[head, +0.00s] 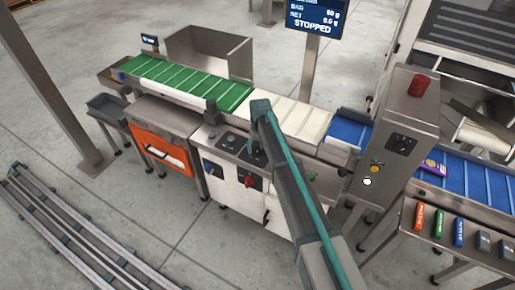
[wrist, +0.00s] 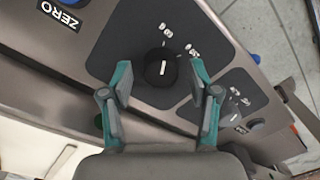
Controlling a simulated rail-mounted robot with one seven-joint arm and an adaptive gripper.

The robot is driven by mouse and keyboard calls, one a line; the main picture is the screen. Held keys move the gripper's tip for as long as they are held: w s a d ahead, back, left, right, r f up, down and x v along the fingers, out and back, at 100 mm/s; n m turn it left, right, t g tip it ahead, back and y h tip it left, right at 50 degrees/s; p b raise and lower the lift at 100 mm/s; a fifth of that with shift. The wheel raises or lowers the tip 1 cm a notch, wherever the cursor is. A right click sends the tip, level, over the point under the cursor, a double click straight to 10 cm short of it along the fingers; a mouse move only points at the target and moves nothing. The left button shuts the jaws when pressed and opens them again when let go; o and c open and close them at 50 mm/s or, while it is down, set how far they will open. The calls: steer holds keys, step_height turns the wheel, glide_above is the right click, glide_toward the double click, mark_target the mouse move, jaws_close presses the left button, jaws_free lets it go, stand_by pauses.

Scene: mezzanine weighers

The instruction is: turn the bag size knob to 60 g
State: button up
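The bag size knob (wrist: 158,68) is a round black dial with a white pointer line, on a dark panel plate. In the wrist view the line runs nearly straight up and down. White labels above and to the right of it are too small and turned to read surely. My gripper (wrist: 161,84) is open, with one teal-edged finger on each side of the knob and gaps between. In the head view my gripper (head: 256,154) is at the machine's control panel and hides the knob. The display (head: 315,14) reads BAG, apparently 60 g, and STOPPED.
A second, smaller dial (wrist: 232,118) sits right of the knob, and a blue button (wrist: 72,3) near the ZERO label (wrist: 60,15). Green (head: 200,92) and blue (head: 350,131) conveyor belts run behind the panel. A control post (head: 405,130) with a red top stands right of my arm.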

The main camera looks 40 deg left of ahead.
mark_target(259, 149)
steer(key=shift+r, duration=0.15)
step_height(259, 149, up, 12)
steer(key=shift+w+d, duration=0.2)
stand_by(0.5)
steer(key=s+d+f+m+g, duration=0.15)
steer(key=s+d+f, duration=0.35)
steer(key=d+f, duration=0.8)
steer(key=s+d+f+m+g+h, duration=0.15)
steer(key=s+d+f, duration=0.4)
steer(key=d, duration=1.35)
steer(key=s+d+f+m+g, duration=0.15)
steer(key=s+d+f, duration=0.35)
steer(key=d+f, duration=0.8)
steer(key=s+d+f+m+g, duration=0.1)
steer(key=s+d+m, duration=0.2)
steer(key=s+d, duration=0.8)
steer(key=s+d+f+m+g+y, duration=0.1)
steer(key=s+d+f+m, duration=0.1)
steer(key=s+d, duration=0.8)
steer(key=shift+s+d+f+m, duration=0.2)
steer(key=shift+s+d+m, duration=0.2)
steer(key=shift+s, duration=0.3)
